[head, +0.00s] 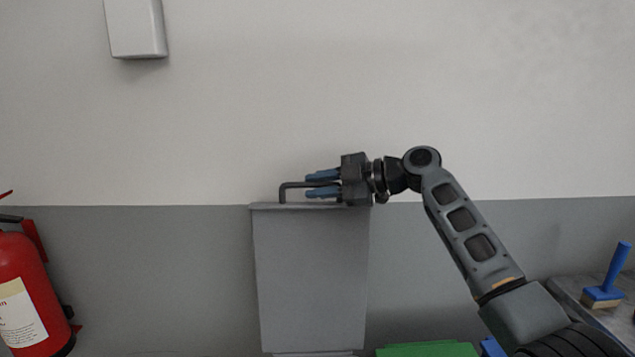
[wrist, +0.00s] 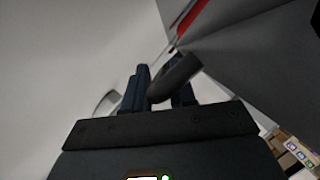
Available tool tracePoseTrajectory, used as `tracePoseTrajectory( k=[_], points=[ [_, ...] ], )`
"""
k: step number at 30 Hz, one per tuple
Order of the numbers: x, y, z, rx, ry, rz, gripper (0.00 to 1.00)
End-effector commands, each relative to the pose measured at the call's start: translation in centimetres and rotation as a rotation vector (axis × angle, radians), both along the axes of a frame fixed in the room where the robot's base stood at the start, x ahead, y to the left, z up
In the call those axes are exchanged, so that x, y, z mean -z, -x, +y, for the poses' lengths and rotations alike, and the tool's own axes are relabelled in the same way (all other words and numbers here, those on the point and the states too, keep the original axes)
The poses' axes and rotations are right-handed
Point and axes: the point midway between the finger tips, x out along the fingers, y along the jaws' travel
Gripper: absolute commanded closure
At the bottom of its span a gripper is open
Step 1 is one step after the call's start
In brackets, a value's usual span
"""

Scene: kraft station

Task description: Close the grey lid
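The grey lid (head: 310,275) stands upright in the head view, its broad flat face toward me, so it is open. A dark bar handle (head: 291,187) sits along its top edge. My gripper (head: 312,184) reaches in from the right at that edge, with one blue finger above the handle bar and one below, close against it. In the wrist view the handle (wrist: 176,78) lies between the fingers of my gripper (wrist: 160,88), and the grey lid (wrist: 265,65) fills the upper right. The fingers look shut on the handle.
A red fire extinguisher (head: 28,295) stands at the left. A green object (head: 428,349) shows at the bottom, right of the lid. A white box (head: 135,28) hangs on the wall, high above.

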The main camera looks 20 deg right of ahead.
Motion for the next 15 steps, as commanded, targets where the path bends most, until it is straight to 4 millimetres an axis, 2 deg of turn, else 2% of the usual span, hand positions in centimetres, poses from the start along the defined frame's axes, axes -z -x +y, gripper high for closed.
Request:
tracePoseTrajectory(
  k=[9, 15],
  points=[
    [0.09, -0.19, 0.24, 0.001, -0.001, -0.001, 0.75],
    [0.09, -0.18, 0.24, 0.000, 0.000, 0.000, 0.94]
  ],
)
